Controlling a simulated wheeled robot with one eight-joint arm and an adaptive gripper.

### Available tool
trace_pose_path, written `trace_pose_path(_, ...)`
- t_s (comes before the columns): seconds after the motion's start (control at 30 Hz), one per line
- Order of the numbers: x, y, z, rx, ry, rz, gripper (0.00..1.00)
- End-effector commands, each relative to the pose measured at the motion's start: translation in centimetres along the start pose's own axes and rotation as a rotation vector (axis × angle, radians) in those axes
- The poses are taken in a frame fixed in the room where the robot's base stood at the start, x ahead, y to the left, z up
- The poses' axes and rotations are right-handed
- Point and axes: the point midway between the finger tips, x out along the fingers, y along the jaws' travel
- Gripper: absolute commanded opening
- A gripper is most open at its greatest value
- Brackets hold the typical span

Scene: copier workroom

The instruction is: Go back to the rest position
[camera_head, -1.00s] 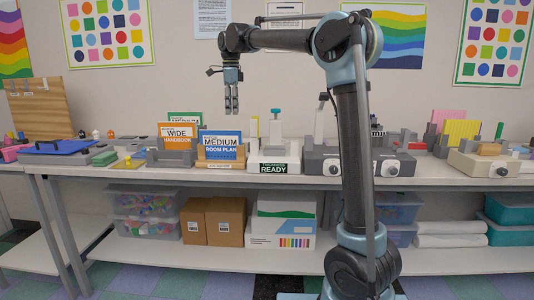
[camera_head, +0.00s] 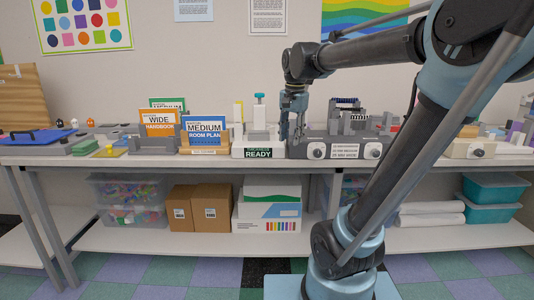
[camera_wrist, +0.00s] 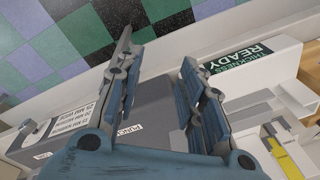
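My gripper (camera_head: 292,128) hangs with its fingers down, low over the bench in front of the wall. In the head view it is in front of the gap between the white block labelled "READY" (camera_head: 257,152) and the grey machine with round knobs (camera_head: 343,151). In the wrist view my gripper (camera_wrist: 156,52) has its two blue fingers apart, with nothing held between them. Behind the fingers is the grey machine (camera_wrist: 155,95), with the "THICKNESS READY" block (camera_wrist: 240,62) to the right. I cannot tell whether the fingers touch the machine.
The long bench (camera_head: 215,159) holds a "WIDE HANDBOOK" stack (camera_head: 160,131), a "MEDIUM ROOM PLAN" stack (camera_head: 204,138) and a blue-topped tray (camera_head: 38,137). Cartons (camera_head: 192,205) and plastic bins (camera_head: 130,203) fill the lower shelf. The tiled floor in front is clear.

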Motion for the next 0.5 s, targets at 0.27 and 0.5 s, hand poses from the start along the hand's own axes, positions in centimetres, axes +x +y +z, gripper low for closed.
trace_pose_path(0.27, 6.0, 8.7, 2.8, -0.221, 0.029, -0.009, 0.36)
trace_pose_path(0.5, 12.0, 15.1, 5.8, -0.416, 0.057, -0.007, 0.36)
